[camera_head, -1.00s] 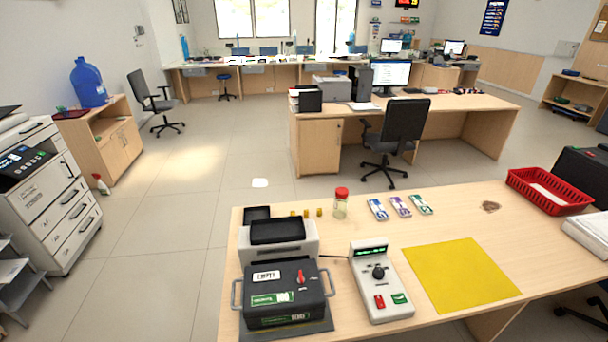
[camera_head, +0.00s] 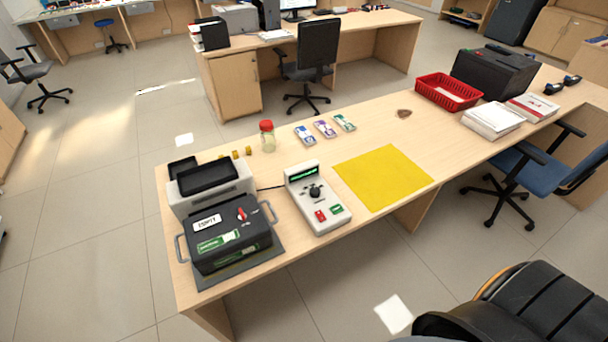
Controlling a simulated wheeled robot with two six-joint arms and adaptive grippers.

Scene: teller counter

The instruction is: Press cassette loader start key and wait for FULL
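The cassette loader's control box (camera_head: 318,198) is light grey and stands on the wooden counter. It has a lit green display (camera_head: 304,174), a black knob (camera_head: 315,192), a red key (camera_head: 320,215) and a green key (camera_head: 337,209). The display text is too small to read. The black cassette (camera_head: 230,234) with side handles sits left of it, in front of the grey loader body (camera_head: 213,188). Its white label (camera_head: 207,222) reads EMPTY. Neither of my grippers is in view.
A yellow mat (camera_head: 382,177) lies right of the control box. Behind are a red-lidded jar (camera_head: 267,136) and several banknote bundles (camera_head: 324,129). A red basket (camera_head: 448,92) and paper stacks (camera_head: 493,120) stand farther right. A black padded chair (camera_head: 535,305) is at lower right.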

